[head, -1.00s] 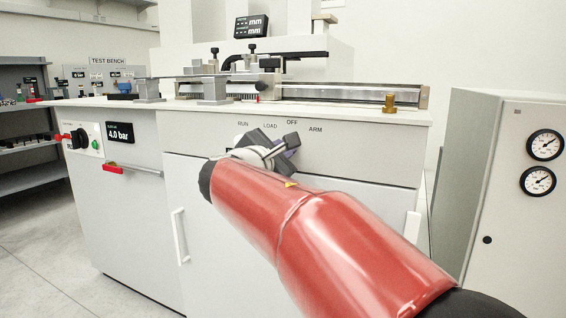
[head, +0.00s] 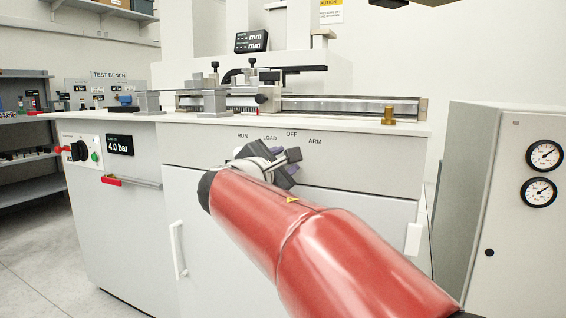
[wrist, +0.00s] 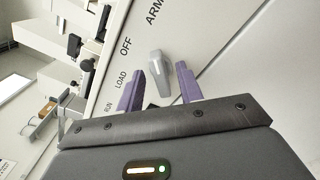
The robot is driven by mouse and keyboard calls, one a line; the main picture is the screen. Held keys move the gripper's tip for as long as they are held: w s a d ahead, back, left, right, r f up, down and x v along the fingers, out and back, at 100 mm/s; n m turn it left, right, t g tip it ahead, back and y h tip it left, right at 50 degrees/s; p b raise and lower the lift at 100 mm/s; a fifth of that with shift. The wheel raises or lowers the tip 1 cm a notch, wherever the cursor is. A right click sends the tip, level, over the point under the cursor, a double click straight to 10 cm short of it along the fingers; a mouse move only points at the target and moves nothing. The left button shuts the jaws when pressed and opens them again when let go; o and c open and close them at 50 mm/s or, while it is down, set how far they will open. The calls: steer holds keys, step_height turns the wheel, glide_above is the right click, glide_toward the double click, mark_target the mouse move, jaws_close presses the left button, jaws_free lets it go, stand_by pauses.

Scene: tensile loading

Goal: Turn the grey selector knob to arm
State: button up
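The grey selector knob (wrist: 160,72) shows in the wrist view on the pale panel, beside the labels RUN, LOAD, OFF and ARM. It lies between the two purple fingers of my gripper (wrist: 158,88), which is open with a visible gap on each side. I cannot tell how near the fingertips are to the panel. In the head view my gripper (head: 290,166) is at the cabinet's upper front, just below the OFF label (head: 292,134), and hides the knob. The ARM label (head: 315,141) is to its right.
My red arm covers much of the cabinet's lower front. The worktop (head: 350,124) above carries a rail fixture and a brass post (head: 388,116). A black switch (head: 79,151) and a 4.0 bar display (head: 120,145) are at left. A gauge cabinet (head: 480,220) stands at right.

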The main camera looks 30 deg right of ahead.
steer(key=shift+a, duration=0.1)
steer(key=v, duration=0.7)
steer(key=shift+s+a, duration=0.25)
